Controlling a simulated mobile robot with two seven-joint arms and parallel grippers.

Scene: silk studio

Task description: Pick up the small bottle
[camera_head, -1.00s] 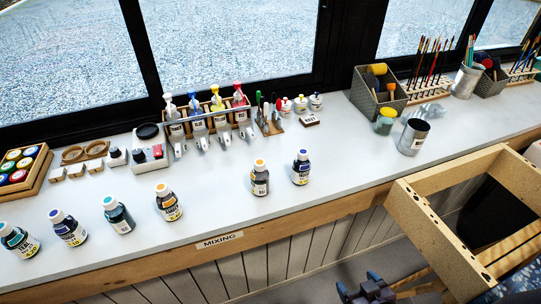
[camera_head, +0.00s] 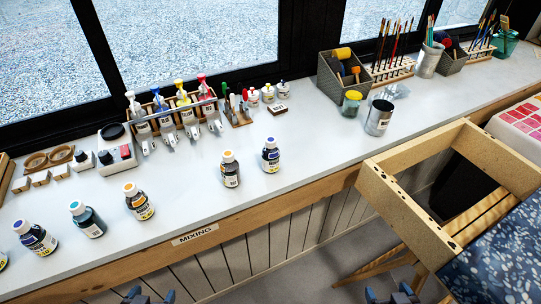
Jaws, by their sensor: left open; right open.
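Several small dye bottles with coloured caps stand upright on the white bench; I cannot tell which one the task means. A blue-capped bottle (camera_head: 270,156) and an orange-capped bottle (camera_head: 230,170) stand close together near the middle. One more is cut off at the left edge. My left gripper (camera_head: 151,297) and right gripper (camera_head: 392,297) show only their tips at the bottom edge. Both are open, apart from the bottles, and in front of the bench.
Behind the bottles stands a rack of pump bottles (camera_head: 170,118). A small scale (camera_head: 117,150) is left of it. A metal can (camera_head: 379,118) and a yellow-lidded jar (camera_head: 351,102) stand to the right. A wooden frame (camera_head: 408,210) juts out at the right. The bench front is clear.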

